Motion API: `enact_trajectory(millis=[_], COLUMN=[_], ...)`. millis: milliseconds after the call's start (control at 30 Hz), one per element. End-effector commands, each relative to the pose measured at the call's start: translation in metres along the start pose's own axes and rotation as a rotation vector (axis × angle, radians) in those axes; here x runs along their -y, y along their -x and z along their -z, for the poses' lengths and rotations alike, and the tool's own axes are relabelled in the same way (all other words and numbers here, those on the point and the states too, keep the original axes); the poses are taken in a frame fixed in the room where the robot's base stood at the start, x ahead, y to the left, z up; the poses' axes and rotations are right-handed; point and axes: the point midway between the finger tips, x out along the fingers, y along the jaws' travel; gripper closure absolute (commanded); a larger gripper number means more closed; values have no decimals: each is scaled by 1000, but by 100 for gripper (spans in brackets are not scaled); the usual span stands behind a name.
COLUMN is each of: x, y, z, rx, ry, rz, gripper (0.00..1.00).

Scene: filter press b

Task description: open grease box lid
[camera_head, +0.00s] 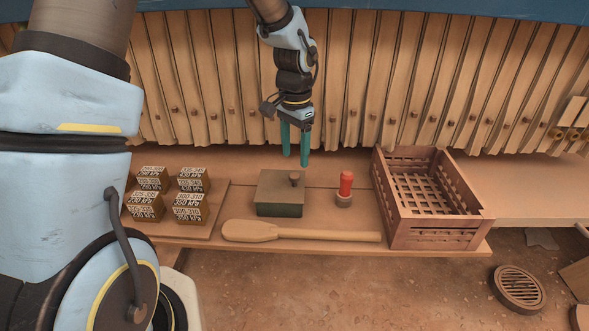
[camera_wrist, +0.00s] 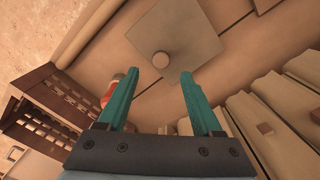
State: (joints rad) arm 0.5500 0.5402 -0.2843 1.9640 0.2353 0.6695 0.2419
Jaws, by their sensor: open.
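The grease box (camera_head: 280,201) is a dark, low square box on the bench, with its flat lid (camera_head: 270,181) on top. A round brown knob (camera_head: 296,178) stands on the lid. In the wrist view the lid (camera_wrist: 197,38) lies ahead of the fingers, with its knob (camera_wrist: 161,60) near the gap between the fingertips. My gripper (camera_head: 295,160) has green fingers pointing down above and behind the box. In the wrist view my gripper (camera_wrist: 158,78) is open and empty, apart from the knob.
A red-topped cylinder (camera_head: 346,184) stands right of the box, and a slatted crate (camera_head: 430,192) further right. A wooden paddle (camera_head: 300,232) lies along the front edge. Several labelled blocks (camera_head: 190,207) sit at left. Ribbed press plates (camera_head: 350,90) rise behind.

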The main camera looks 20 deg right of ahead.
Motion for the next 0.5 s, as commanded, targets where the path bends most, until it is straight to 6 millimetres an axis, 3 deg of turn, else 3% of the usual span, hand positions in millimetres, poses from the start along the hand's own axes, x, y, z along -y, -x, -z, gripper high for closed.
enact_trajectory(millis=[233,500], x=[-1,0], y=[-43,-61], z=[-1,-1], rx=[3,0], ry=[0,1], rz=[-2,0], gripper=[33,33])
